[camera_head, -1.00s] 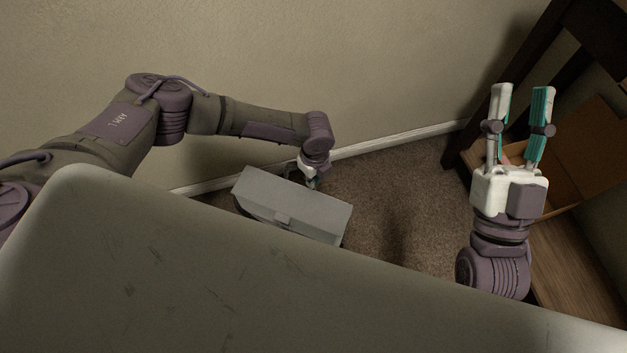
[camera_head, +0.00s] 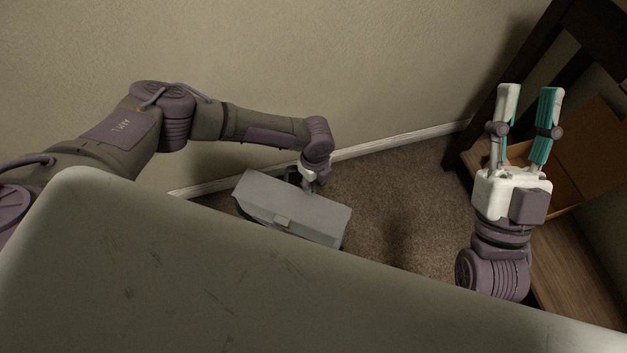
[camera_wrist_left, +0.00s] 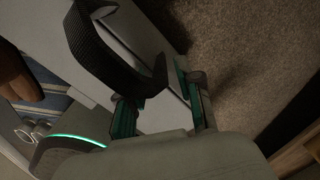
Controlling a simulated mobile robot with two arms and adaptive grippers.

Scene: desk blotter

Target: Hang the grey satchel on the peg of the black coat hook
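The grey satchel (camera_head: 300,212) is a boxy case with a light lid and a front clasp, below my left gripper in the head view. In the left wrist view its grey side (camera_wrist_left: 130,25) and its black strap (camera_wrist_left: 108,55) show. My left gripper (camera_head: 311,184) has the strap between its teal fingertips, which stay some way apart around it; it also shows in the left wrist view (camera_wrist_left: 160,105). The satchel's underside is hidden. My right gripper (camera_head: 526,95) is open and empty, fingers pointing up the picture. I see no black coat hook.
A bare wall (camera_head: 330,60) with a white baseboard (camera_head: 400,138) runs behind the satchel. Brown carpet (camera_head: 400,190) lies clear to its right. Dark wooden furniture (camera_head: 487,125) and an open cardboard box (camera_head: 590,150) stand at the right, close to my right gripper.

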